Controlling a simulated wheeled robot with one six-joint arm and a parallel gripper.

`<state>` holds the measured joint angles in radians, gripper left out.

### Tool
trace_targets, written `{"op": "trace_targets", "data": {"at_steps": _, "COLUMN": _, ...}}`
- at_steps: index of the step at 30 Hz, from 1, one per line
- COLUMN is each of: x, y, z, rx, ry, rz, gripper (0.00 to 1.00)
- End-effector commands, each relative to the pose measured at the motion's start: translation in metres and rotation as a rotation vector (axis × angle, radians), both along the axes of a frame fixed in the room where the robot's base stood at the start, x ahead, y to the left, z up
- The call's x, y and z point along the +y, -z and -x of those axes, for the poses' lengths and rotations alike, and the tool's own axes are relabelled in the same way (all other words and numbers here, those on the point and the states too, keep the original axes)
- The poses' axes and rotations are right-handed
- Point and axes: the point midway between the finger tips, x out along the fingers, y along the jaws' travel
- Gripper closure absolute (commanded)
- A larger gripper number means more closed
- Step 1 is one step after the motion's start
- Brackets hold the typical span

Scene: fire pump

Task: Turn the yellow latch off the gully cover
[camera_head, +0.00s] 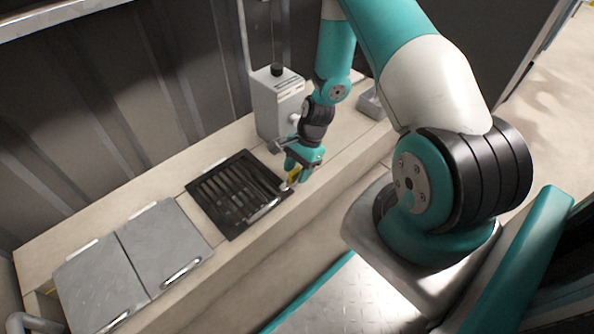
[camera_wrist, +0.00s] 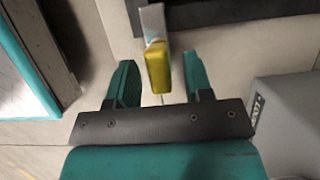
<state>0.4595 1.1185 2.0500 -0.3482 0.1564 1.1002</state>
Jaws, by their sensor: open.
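The yellow latch (camera_wrist: 158,70) shows in the wrist view between the two fingers of my gripper (camera_wrist: 158,82). A grey metal piece (camera_wrist: 152,22) joins its far end. The right finger is close beside the latch and a wider gap lies on the left; I cannot tell whether the right finger touches it. The cover is a dark slatted grate in a black frame, set in the pale counter. My fingers are open.
A grey box with a black cap (camera_head: 278,100) stands on the counter behind my gripper. Two grey hatch lids with handles (camera_head: 130,260) lie to the left of the cover. A ribbed dark wall (camera_head: 110,100) rises behind the counter.

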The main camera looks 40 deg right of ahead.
Motion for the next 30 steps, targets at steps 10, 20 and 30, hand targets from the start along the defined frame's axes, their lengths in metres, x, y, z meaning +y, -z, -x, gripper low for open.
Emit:
{"op": "trace_targets", "data": {"at_steps": 10, "x": -0.0002, "y": -0.0003, "z": 0.0001, "rx": 0.000, "ry": 0.000, "rz": 0.000, "gripper": 0.98}}
{"op": "trace_targets", "data": {"at_steps": 20, "x": -0.0001, "y": -0.0026, "z": 0.0001, "rx": 0.002, "ry": -0.059, "rz": -0.001, "gripper": 0.98}}
{"op": "trace_targets", "data": {"at_steps": 30, "x": 0.0001, "y": -0.0050, "z": -0.0015, "rx": 0.003, "ry": -0.310, "rz": 0.000, "gripper": 0.98}}
